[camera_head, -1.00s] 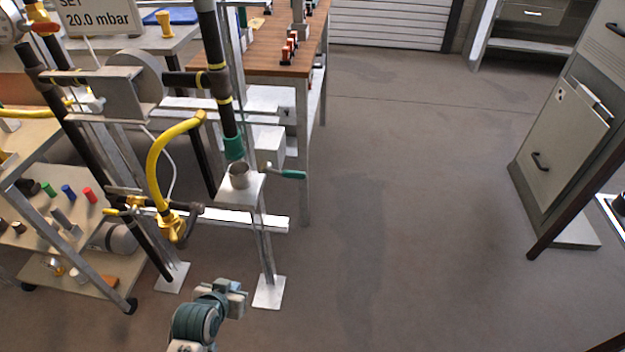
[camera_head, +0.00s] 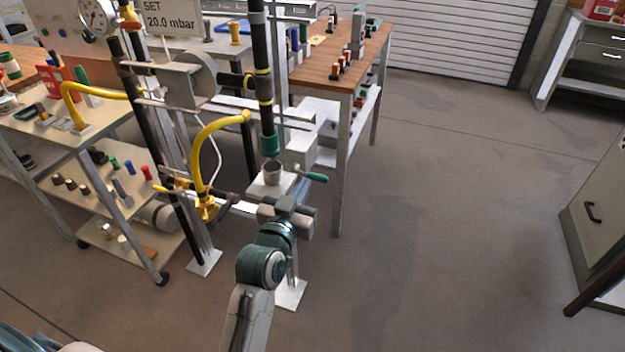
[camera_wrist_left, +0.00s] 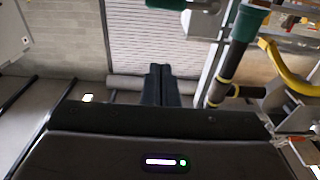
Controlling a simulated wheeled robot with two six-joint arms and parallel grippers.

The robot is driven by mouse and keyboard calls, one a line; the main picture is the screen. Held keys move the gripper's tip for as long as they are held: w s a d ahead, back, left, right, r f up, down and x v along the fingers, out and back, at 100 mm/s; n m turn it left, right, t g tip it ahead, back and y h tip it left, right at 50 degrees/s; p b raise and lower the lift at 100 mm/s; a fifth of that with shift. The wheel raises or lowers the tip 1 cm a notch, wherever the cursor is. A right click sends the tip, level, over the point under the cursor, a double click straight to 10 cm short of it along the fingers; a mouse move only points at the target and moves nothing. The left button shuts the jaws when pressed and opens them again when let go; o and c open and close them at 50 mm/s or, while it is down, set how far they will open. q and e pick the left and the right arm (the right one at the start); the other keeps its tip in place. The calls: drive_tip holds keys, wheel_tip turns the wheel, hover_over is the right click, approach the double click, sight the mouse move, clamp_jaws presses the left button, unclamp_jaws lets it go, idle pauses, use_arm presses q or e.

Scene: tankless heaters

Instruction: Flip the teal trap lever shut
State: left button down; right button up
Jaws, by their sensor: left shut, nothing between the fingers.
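The teal lever (camera_head: 312,176) sticks out to the right of the trap, beside the grey cup (camera_head: 272,172) on its small plate. A green collar (camera_head: 269,144) ends the black pipe above the cup. My left gripper (camera_head: 288,206) is just below and in front of the lever in the head view, apart from it as far as I can see. In the left wrist view its dark fingers (camera_wrist_left: 160,84) are together and empty. The green collar (camera_wrist_left: 250,22) shows there at upper right, and a piece of the teal lever (camera_wrist_left: 166,3) shows at the top edge. My right gripper is out of view.
A yellow hose (camera_head: 205,140) and black pipes stand left of the trap. A wooden-topped bench (camera_head: 340,66) stands behind it. A shelf trolley (camera_head: 85,190) is at left, and a grey cabinet (camera_head: 592,200) at far right. The floor between is clear.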

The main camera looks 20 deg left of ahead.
use_arm(q)
drive_tip(key=r+p, duration=0.1)
hover_over(315, 176)
drive_tip(key=shift+s+d, duration=0.1)
drive_tip(key=shift+d, duration=0.25)
drive_tip(key=shift+s+f, duration=0.3)
drive_tip(key=shift+f, duration=0.75)
drive_tip(key=shift+s+f, duration=0.25)
drive_tip(key=shift+f, duration=0.8)
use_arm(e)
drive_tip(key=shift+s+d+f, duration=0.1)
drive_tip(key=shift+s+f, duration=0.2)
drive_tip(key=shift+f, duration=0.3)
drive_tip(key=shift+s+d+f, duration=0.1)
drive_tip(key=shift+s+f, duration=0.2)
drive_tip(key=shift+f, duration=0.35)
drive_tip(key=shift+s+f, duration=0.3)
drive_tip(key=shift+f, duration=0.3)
use_arm(q)
drive_tip(key=shift+a, duration=0.1)
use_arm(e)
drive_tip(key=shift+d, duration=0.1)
